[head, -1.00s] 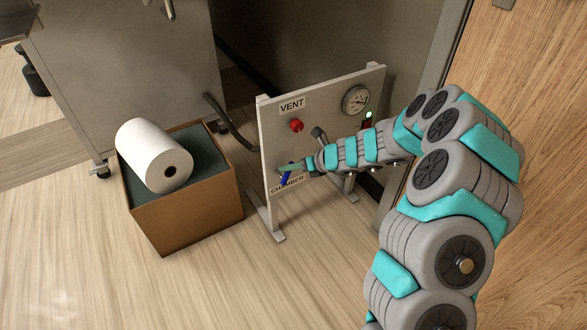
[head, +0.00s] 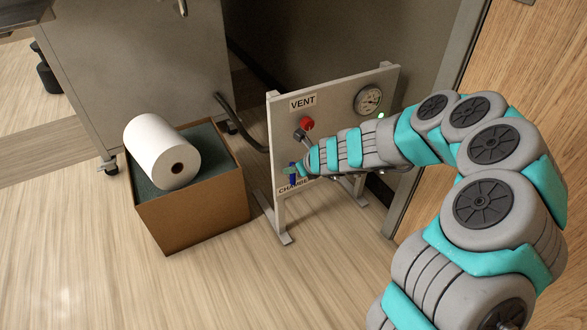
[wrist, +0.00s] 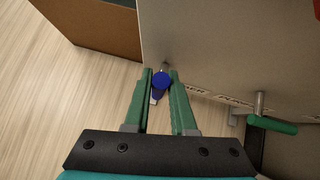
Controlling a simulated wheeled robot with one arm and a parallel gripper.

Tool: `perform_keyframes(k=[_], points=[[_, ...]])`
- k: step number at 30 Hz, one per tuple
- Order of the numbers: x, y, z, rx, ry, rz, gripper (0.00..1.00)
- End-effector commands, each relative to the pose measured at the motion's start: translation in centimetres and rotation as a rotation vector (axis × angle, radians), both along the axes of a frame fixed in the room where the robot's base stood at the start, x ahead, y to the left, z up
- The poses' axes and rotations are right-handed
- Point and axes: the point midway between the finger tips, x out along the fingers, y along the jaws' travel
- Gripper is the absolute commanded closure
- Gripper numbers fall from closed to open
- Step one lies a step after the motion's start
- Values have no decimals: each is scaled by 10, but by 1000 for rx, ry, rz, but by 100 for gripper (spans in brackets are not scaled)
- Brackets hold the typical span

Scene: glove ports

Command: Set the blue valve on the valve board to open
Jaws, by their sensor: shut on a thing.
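The valve board (head: 335,103) is an upright pale panel on feet. Its blue valve (head: 292,174) is low at the board's left side, above the CHAMBER label, and its handle looks near upright in the head view. The blue valve (wrist: 160,84) also shows in the wrist view, seen along its length, with a metal stem behind it. My gripper (wrist: 161,76) has its green fingers on both sides of the blue handle and is shut on it. In the head view my gripper (head: 297,170) partly covers the valve.
A red knob (head: 306,124) sits under the VENT label, with a gauge (head: 368,100) to its right. A green handle (wrist: 272,125) is right of my fingers. A box (head: 190,217) with a white roll (head: 162,152) stands left of the board.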

Motion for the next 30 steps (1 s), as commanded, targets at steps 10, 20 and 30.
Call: perform_keyframes(k=[10,20,30], points=[[0,0,-1,-2,1,2,66],[0,0,-1,-1,1,1,47],[-12,-13,19,-1,0,1,47]])
